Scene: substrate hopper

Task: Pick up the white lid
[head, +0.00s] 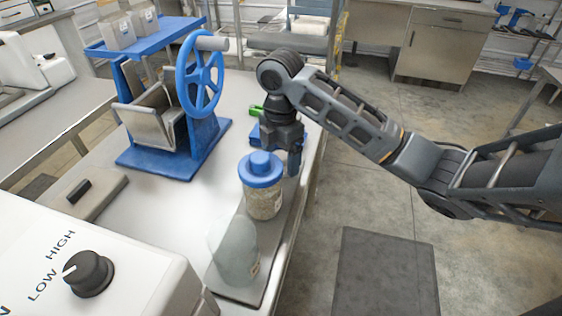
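I cannot make out a white lid in the head view. A clear jar of grainy beige material (263,202) stands upright on the bench with a blue knobbed lid (261,168) on it. A pale translucent rounded vessel (231,250) stands in front of it, nearer the camera. My gripper (293,165) points down just behind and right of the blue-lidded jar, near the bench's right edge. One dark finger shows; whether the fingers are apart or hold anything is unclear. A small blue and green object (257,131) lies partly hidden behind the gripper.
A blue hopper stand with a handwheel (200,75) and metal chute rises at the back left. A white box with a black dial (89,272) fills the front left. A flat plate with a black handle (88,195) lies on the bench. Floor is open right of the bench.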

